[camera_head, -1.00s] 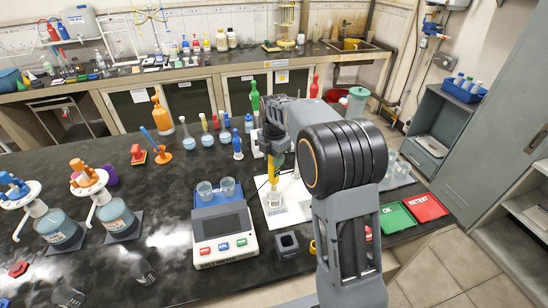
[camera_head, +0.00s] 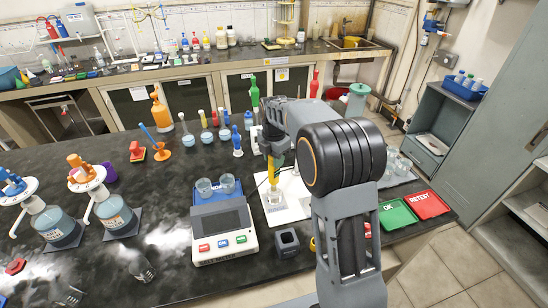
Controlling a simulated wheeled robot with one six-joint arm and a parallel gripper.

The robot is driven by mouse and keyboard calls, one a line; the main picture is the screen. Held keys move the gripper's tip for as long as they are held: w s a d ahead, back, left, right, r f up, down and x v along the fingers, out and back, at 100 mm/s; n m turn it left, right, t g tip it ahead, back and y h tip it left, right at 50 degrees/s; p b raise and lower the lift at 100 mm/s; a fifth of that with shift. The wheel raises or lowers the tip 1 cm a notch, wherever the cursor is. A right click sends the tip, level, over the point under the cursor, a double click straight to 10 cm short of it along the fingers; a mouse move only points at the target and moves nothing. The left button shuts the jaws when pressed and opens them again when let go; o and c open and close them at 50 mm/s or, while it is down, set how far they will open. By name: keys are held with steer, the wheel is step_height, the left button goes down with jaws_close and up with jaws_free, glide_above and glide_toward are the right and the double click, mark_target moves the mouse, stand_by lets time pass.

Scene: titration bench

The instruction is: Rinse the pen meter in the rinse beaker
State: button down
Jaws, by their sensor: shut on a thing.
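The yellow pen meter (camera_head: 273,172) is held upright by my gripper (camera_head: 275,156), with its lower end down at the beaker. My gripper's fingers are partly hidden and small at this distance. The clear rinse beaker (camera_head: 273,198) stands on a white mat (camera_head: 290,207) with a label along its front edge. The pen meter's lower end overlaps the beaker in the view. I cannot tell whether the tip is inside it or how deep.
A balance-like instrument (camera_head: 222,244) with two beakers on top stands left of the mat. A small black holder (camera_head: 287,243) sits in front. Green (camera_head: 397,214) and red (camera_head: 427,205) trays lie right, past my arm. Flasks with coloured stoppers (camera_head: 207,137) stand behind.

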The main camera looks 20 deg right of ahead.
steer(key=shift+f+b, duration=1.25)
steer(key=shift+f, duration=0.85)
steer(key=shift+r, duration=0.1)
stand_by(1.5)
steer(key=shift+r+p, duration=2.75)
steer(key=shift+r, duration=0.65)
steer(key=shift+r+p, duration=1.1)
steer(key=shift+r, duration=0.3)
steer(key=shift+f, duration=0.1)
